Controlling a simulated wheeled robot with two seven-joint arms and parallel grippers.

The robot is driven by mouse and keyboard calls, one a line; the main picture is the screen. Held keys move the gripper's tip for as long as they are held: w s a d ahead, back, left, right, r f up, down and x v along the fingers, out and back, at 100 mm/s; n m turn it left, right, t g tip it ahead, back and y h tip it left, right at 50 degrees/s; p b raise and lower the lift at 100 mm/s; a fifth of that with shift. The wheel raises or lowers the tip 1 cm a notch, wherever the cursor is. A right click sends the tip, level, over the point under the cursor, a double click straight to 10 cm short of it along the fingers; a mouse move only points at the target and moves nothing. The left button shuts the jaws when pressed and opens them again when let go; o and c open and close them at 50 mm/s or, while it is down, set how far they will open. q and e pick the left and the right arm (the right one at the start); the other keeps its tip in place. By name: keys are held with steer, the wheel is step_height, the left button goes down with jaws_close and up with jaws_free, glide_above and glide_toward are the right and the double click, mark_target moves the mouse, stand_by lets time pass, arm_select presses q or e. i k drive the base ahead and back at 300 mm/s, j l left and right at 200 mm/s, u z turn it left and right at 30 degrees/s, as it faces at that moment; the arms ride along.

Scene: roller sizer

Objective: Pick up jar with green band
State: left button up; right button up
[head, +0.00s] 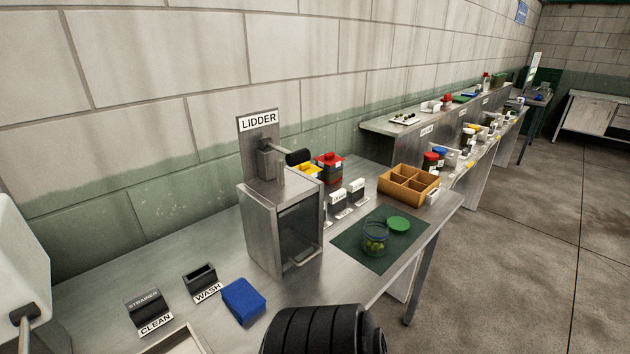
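A clear glass jar (375,239) with green contents stands upright on a dark green mat (408,248) near the right end of the steel bench. A bluish-green ring shows around its upper part; I cannot tell if this is a band. A round green lid (398,224) lies on the mat beside the jar, to its right. The jar looks open at the top. Neither of my grippers shows in the head view. Nothing is seen touching the jar.
The lidder machine (257,222) stands left of the mat. A wooden divided box (409,199) sits behind it. Small labelled holders (339,211) stand between. A blue cloth (243,301) lies at the front left. The bench's right edge is close to the mat.

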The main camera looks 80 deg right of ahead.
mark_target(377, 227)
steer(key=z, duration=3.1)
steer(key=k+z, duration=0.25)
steer(key=l+z, duration=0.1)
steer(key=z, duration=0.2)
